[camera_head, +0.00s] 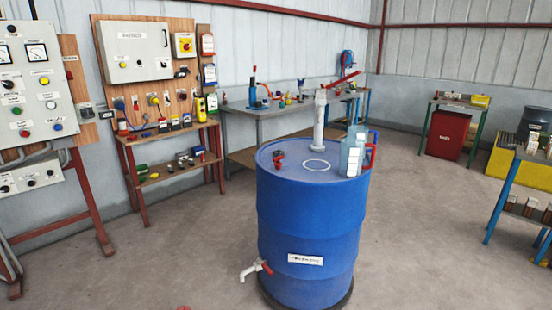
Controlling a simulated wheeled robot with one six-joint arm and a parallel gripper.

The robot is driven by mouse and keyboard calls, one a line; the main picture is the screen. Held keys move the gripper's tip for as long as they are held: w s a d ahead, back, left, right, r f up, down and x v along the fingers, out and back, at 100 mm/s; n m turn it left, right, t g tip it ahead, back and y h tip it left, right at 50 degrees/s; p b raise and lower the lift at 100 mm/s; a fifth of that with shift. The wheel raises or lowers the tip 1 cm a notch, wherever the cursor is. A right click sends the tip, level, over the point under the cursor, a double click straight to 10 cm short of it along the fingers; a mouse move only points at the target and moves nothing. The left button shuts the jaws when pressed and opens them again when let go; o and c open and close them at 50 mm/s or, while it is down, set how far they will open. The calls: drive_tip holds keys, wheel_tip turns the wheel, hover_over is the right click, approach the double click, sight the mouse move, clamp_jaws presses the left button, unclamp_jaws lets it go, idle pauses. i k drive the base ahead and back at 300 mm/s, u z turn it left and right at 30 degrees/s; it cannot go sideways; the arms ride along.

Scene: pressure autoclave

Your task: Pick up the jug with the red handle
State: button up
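A jug (351,157) with a clear bluish body stands upright near the right edge of the blue drum's (312,225) lid. Its red handle (370,156) faces right. White label-like patches cover part of its front. A blue handle (373,137) shows just behind it, perhaps of a second jug that is mostly hidden. My gripper is not in view.
On the drum lid are a white upright post (320,120), a red fitting (279,158) and a white ring (316,165). A tap (257,270) sticks out low at front left. Control panels stand left, a workbench (267,112) behind.

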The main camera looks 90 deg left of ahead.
sight(352, 150)
drive_tip(key=u, duration=1.55)
drive_tip(key=i, duration=2.6)
drive_tip(key=u, duration=1.85)
drive_tip(key=i, duration=0.95)
